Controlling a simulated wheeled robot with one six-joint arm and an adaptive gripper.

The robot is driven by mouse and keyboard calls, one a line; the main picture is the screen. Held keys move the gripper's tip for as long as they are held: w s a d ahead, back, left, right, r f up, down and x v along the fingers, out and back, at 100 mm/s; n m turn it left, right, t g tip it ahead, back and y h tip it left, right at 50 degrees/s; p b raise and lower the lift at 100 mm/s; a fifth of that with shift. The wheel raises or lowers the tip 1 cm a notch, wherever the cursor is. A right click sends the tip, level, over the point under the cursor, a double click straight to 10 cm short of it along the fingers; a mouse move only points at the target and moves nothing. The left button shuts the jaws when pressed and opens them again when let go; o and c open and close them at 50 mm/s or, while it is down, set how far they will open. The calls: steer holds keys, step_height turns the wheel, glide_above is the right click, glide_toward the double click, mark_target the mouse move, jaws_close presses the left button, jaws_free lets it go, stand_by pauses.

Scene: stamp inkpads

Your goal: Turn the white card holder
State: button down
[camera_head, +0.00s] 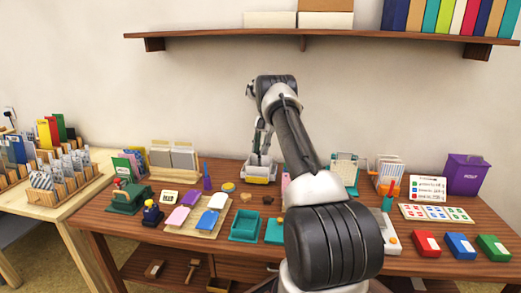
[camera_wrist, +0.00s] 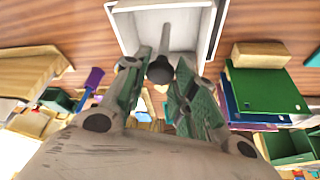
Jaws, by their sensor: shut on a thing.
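The white card holder (camera_head: 258,179) stands at the back middle of the table, right under my gripper (camera_head: 262,150). In the wrist view the white card holder (camera_wrist: 122,24) is an open white box at the top, and its inside looks empty. My gripper (camera_wrist: 168,72) reaches to its near side, with a finger on either side of a dark grey knob-like part (camera_wrist: 160,69). The fingers are closed on this part, which appears to belong to the holder. In the head view my arm hides some of the table to the right of the holder.
A teal rack (camera_head: 346,171) is to the right. A teal tray (camera_head: 245,226) and colored pads lie in front. A shelf (camera_head: 220,38) hangs above.

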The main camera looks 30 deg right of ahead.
steer(key=c, duration=1.1)
jaws_free()
steer(key=shift+c, duration=0.2)
steer(key=shift+r, duration=0.1)
step_height(320, 180, up, 10)
